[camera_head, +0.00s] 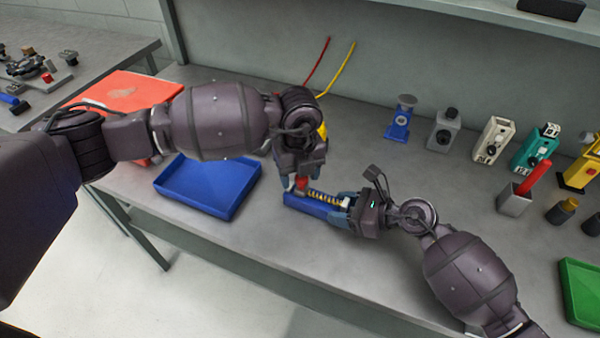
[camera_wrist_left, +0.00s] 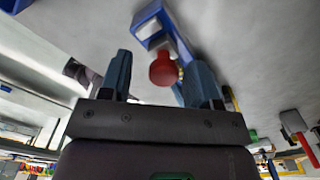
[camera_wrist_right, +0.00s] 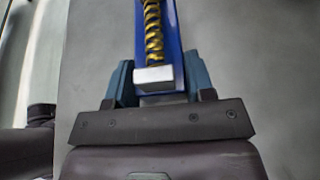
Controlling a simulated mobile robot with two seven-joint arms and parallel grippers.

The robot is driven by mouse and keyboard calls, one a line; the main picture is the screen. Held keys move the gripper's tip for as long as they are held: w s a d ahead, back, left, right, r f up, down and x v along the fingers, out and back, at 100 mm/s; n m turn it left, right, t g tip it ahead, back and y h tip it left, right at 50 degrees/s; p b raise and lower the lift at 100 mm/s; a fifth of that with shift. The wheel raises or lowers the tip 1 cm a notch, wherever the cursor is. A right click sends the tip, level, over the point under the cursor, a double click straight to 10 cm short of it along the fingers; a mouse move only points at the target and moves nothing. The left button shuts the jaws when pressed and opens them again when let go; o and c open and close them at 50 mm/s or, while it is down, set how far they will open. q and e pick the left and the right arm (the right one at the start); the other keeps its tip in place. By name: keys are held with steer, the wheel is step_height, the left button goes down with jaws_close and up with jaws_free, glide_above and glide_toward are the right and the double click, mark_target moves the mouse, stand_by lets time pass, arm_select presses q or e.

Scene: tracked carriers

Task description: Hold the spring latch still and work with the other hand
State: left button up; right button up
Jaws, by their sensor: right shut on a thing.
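The spring latch has a blue body (camera_head: 308,207), a yellow coil spring (camera_head: 325,198) and a red knob (camera_head: 302,184). It lies on the grey bench near the front edge. My right gripper (camera_head: 346,208) is shut on its right end; the right wrist view shows the blue body (camera_wrist_right: 171,28) and a pale metal block (camera_wrist_right: 153,77) between the fingers. My left gripper (camera_head: 303,177) is above the left end. In the left wrist view the red knob (camera_wrist_left: 163,70) lies between its open fingers, with gaps beside it, nearer the right finger.
A blue tray (camera_head: 172,190) stands left of the latch, beside a red mat (camera_head: 125,90). Several coloured devices stand at the back right, near a grey holder (camera_head: 513,202) with a red rod. A green tray (camera_head: 566,285) is at the far right. Bare bench lies behind the latch.

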arm_select(q)
step_height(320, 180, up, 12)
stand_by(0.7)
arm_select(e)
steer(key=o, duration=1.3)
steer(key=shift+d, duration=0.1)
